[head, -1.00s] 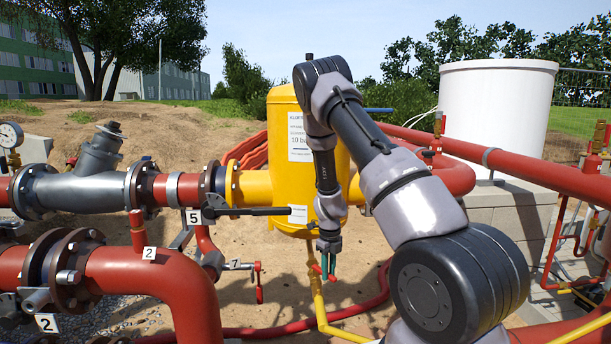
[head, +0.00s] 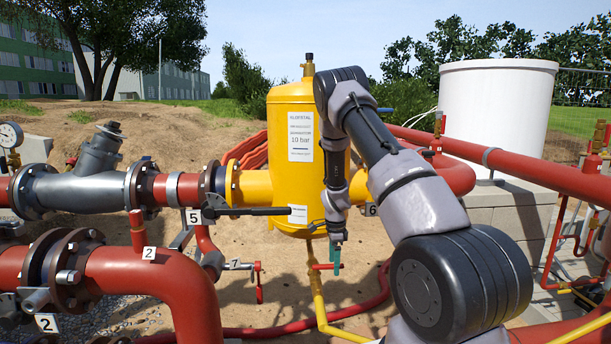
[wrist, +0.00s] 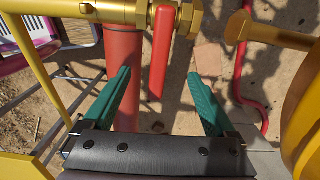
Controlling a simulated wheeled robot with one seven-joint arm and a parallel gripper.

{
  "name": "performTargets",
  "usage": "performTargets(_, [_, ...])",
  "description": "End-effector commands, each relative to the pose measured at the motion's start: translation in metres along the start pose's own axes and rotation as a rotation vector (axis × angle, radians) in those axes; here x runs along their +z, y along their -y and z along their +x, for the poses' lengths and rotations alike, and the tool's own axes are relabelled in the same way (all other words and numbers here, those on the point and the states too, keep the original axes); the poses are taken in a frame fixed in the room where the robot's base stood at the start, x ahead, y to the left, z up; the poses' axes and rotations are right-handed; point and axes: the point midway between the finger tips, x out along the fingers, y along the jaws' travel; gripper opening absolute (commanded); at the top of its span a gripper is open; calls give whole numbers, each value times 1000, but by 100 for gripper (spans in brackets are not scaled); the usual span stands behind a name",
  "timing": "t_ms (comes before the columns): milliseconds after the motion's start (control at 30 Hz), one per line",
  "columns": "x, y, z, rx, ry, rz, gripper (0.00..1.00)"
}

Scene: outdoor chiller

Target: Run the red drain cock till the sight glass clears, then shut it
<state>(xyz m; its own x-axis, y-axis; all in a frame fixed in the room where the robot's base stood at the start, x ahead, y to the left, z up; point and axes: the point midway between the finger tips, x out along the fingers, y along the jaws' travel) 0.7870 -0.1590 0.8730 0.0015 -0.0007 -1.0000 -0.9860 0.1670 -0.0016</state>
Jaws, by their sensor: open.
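The red lever (wrist: 163,55) of a brass-coloured valve (wrist: 188,20) lies between my green fingers in the wrist view, beyond their tips. My gripper (wrist: 160,78) is open, with free space on both sides of the lever. In the head view, my gripper (head: 336,262) hangs by the bottom of the yellow vessel (head: 285,180), beside a red handle (head: 321,267) on the yellow drain pipe. The fingers partly overlap that handle, and contact cannot be told. I cannot make out a sight glass in either view.
Another red-handled valve (head: 258,282), near tag 7, hangs to the left. A black lever (head: 250,211) by tag 5 crosses the vessel's front. A red hose (head: 375,300) lies on the sand. A large red pipe (head: 190,280) stands at front left.

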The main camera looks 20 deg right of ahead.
Motion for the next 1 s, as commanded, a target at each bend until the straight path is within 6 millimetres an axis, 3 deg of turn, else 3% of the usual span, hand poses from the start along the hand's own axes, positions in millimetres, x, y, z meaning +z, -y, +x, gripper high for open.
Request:
performTargets(333, [0,0,-5,0,0,1,90])
performTargets(800, [1,0,-60,0,0,0,90])
performTargets(1000, [0,-1,-70,1,0,1,90])
